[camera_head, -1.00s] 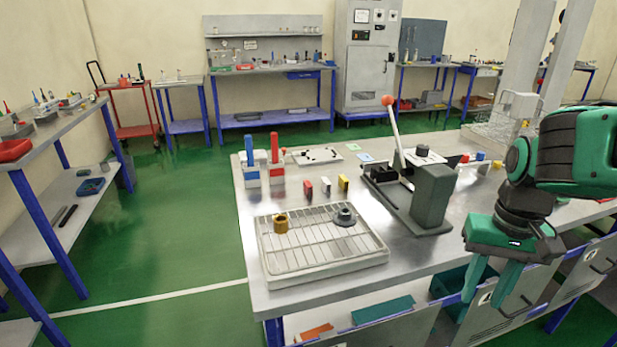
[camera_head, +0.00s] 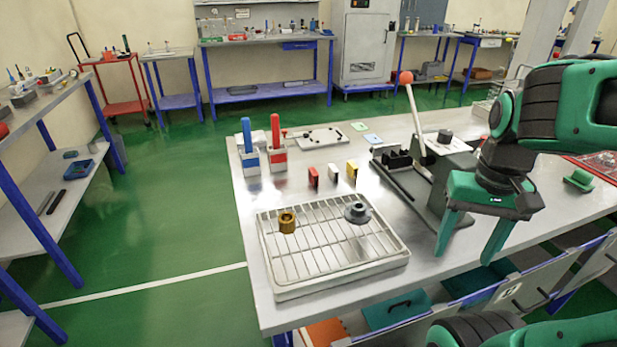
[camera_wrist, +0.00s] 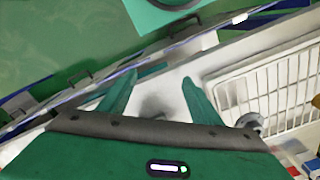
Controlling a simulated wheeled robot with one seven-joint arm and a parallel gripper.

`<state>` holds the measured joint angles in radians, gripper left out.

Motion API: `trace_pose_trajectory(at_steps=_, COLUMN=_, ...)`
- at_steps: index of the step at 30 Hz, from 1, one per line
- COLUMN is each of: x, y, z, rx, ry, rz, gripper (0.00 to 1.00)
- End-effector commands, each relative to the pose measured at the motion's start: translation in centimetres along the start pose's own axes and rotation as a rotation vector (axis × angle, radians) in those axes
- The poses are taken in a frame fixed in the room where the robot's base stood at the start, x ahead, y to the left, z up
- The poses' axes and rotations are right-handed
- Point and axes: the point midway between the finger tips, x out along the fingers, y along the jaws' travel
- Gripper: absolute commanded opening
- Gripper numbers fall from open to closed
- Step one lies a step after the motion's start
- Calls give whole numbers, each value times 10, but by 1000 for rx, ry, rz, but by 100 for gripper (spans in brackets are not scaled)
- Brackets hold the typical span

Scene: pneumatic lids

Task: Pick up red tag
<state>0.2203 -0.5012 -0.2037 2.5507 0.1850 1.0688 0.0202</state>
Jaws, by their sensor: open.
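The red tag (camera_head: 314,177) is a small upright block on the grey table (camera_head: 245,215). It stands at the left of a short row with a white tag (camera_head: 333,172) and a yellow tag (camera_head: 351,169). My gripper (camera_head: 464,258) is open and empty, fingers pointing down, near the table's front edge. It is to the right of the red tag, nearer the camera and apart from it. In the wrist view the open fingers (camera_wrist: 158,78) show with nothing between them. I cannot make out the red tag surely there.
A wire-rack tray (camera_head: 340,280) with a brass fitting (camera_head: 287,221) and a grey fitting (camera_head: 357,212) lies in front of the tags. A lever press (camera_head: 425,180) stands between the tags and my gripper. Blue (camera_head: 248,150) and red (camera_head: 277,148) handled holders stand behind left.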

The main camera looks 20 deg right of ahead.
Motion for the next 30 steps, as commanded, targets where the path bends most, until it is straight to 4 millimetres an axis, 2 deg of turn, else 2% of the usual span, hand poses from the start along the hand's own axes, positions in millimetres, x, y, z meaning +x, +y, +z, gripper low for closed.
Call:
trace_pose_trajectory(at_steps=2, x=-9, y=-3, z=-21, rx=41, ry=3, rz=11, gripper=58)
trace_pose_trajectory(at_steps=4, x=-21, y=-16, z=-43, rx=107, ry=7, rz=21, gripper=58)
trace_pose_trajectory(at_steps=8, x=-44, y=-58, z=-91, rx=259, ry=19, rz=33, gripper=58)
trace_pose_trajectory(at_steps=12, x=-63, y=-116, z=-139, rx=426, ry=21, rz=28, gripper=58)
trace_pose_trajectory(at_steps=14, x=-69, y=-143, z=-157, rx=497, ry=18, rz=21, gripper=58)
trace_pose_trajectory(at_steps=18, x=-77, y=-210, z=-193, rx=659, ry=-4, rz=-3, gripper=58)
trace_pose_trajectory(at_steps=24, x=-81, y=-291, z=-224, rx=857, ry=-58, rz=-39, gripper=58)
trace_pose_trajectory(at_steps=27, x=-82, y=-316, z=-231, rx=924, ry=-83, rz=-50, gripper=58)
trace_pose_trajectory(at_steps=30, x=-82, y=-330, z=-235, rx=966, ry=-98, rz=-57, gripper=58)
